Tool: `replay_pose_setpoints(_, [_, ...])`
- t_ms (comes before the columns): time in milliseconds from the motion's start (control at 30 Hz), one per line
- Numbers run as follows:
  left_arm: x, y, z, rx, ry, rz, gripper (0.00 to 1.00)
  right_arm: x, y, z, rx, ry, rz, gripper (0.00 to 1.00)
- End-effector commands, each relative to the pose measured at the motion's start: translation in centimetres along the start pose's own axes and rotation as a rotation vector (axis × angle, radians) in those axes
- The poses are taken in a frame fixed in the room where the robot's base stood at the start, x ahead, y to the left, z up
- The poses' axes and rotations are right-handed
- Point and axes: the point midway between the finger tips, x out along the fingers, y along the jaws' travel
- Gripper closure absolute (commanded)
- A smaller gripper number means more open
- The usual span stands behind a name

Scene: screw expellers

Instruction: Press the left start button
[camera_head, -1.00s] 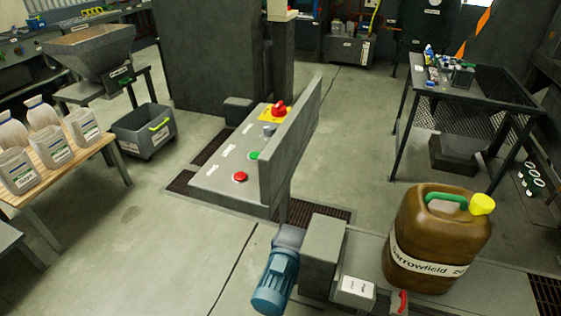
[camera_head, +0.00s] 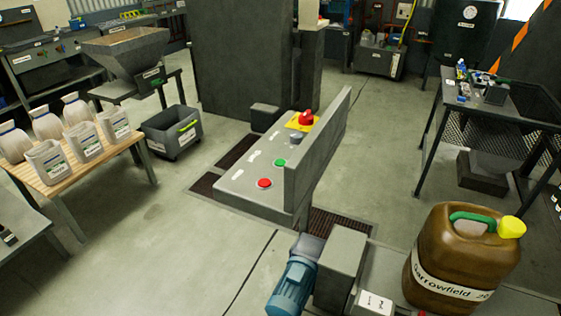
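A grey control panel (camera_head: 245,190) stands in the middle of the head view, with a raised plate along its right side. On its sloped face are a red button (camera_head: 264,183) at the near end and a green button (camera_head: 280,163) behind it. Farther back are a grey knob (camera_head: 295,138) and a red emergency stop (camera_head: 306,118) on a yellow plate. Small white labels lie beside the controls, too small to read. Neither of my grippers is in view.
A brown canister (camera_head: 462,255) with a yellow cap and a blue motor (camera_head: 291,285) are in front at the right. A wooden table (camera_head: 80,170) with jugs, a grey bin (camera_head: 172,133) and a hopper (camera_head: 125,50) are at left. Floor between table and panel is clear.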

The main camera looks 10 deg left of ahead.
Motion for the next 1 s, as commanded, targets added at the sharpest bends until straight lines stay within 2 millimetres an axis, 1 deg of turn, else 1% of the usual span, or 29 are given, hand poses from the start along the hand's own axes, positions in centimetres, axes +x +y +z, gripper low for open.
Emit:
replay_pose_setpoints(33, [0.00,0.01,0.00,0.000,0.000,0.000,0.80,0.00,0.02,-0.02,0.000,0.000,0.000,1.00])
replay_pose_setpoints(200, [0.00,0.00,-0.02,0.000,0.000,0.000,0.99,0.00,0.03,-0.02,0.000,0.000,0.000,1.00])
replay_pose_setpoints(233, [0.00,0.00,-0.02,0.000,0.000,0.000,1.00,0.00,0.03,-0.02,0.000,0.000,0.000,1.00])
replay_pose_setpoints(1000, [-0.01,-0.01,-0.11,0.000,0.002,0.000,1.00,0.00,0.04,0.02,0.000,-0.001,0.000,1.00])
